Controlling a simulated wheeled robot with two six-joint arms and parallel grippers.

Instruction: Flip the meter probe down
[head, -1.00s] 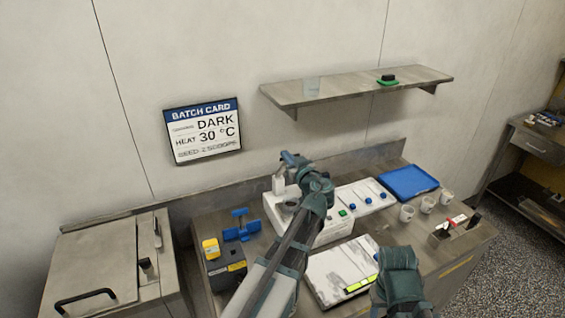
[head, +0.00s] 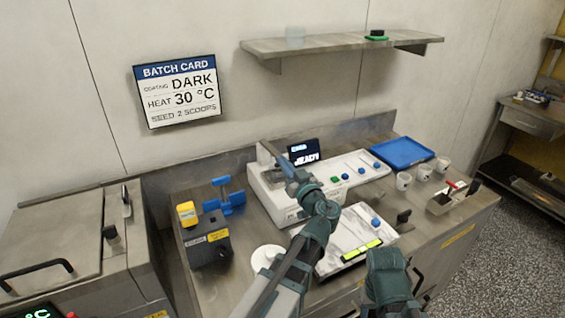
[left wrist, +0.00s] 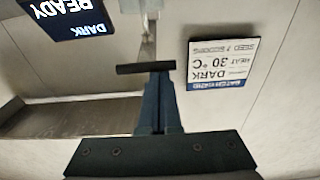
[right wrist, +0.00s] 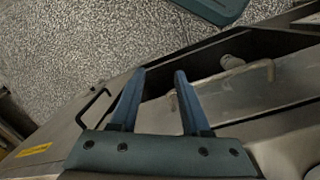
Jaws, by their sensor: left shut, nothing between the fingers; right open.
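The meter is a white unit (head: 262,185) on the counter, with a lit display (head: 304,152) whose lower line seems to read READY. A pale upright piece (head: 265,154) at its left end may be the probe; my left arm partly hides that area. In the left wrist view a thin metallic rod (left wrist: 148,48) hangs beyond the fingertips, under a grey block. My left gripper (head: 286,166) is shut and empty above the meter's left part, close to the display; whether it touches the rod is unclear. My right gripper (right wrist: 158,74) is open and empty near the counter's front.
A blue tray (head: 403,152), white cups (head: 404,181) and a small metal bin (head: 445,200) stand on the right. A white panel (head: 345,262) with a yellow-green strip lies in front. A blue stand (head: 224,198) and a dark box (head: 208,240) stand left. A shelf (head: 340,45) hangs above.

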